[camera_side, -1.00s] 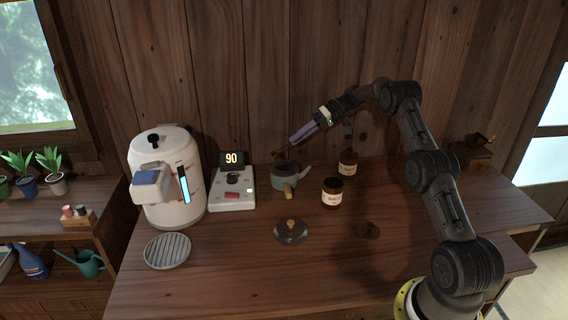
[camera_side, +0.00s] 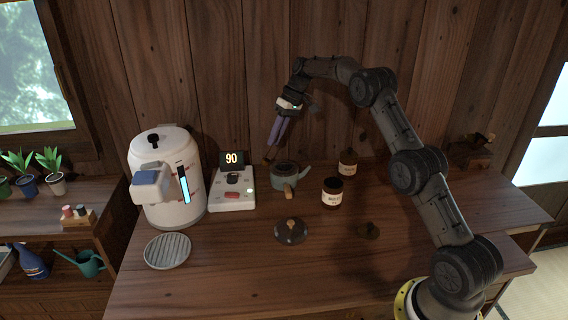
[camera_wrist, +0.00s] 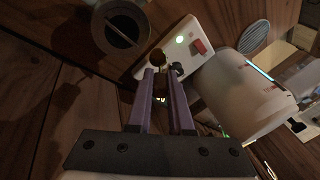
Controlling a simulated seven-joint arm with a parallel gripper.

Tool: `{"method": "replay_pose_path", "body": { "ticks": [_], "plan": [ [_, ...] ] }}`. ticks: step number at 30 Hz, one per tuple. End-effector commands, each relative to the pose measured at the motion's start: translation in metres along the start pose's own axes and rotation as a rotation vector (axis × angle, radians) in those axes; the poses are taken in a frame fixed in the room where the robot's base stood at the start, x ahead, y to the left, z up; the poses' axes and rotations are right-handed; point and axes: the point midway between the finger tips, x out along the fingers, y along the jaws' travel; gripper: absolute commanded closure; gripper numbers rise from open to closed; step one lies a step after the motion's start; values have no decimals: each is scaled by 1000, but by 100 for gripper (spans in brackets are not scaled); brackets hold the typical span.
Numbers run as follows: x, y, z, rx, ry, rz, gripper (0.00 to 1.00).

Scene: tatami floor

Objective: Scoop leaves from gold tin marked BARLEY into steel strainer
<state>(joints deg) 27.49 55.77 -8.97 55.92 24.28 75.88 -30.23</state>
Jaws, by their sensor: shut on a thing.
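A brown jar with a pale label (camera_side: 332,192) stands open-topped on the counter; its lettering is too small to read surely. A second labelled jar (camera_side: 348,163) stands behind it. A grey-blue teapot (camera_side: 284,177) with a side handle stands left of the jars. Its round open top (camera_wrist: 121,27) shows a bar across it in the wrist view; I cannot tell whether this is the strainer. My gripper (camera_side: 270,149) points down, above and left of the teapot, shut on a small brown thing (camera_wrist: 158,58), likely the scoop. Its load cannot be made out.
The front counter is mostly clear.

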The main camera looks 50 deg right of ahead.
Motion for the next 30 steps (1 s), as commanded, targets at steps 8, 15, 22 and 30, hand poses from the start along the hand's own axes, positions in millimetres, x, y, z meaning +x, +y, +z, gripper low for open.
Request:
{"method": "replay_pose_path", "body": {
  "ticks": [8,15,22,30],
  "plan": [
    [14,-29,-17,-6,-93,156,100],
    [22,-46,-26,-4,-150,257,100],
    [27,-53,-32,-5,-181,309,100],
    [30,-59,-34,-3,-200,344,100]
  ]
}}
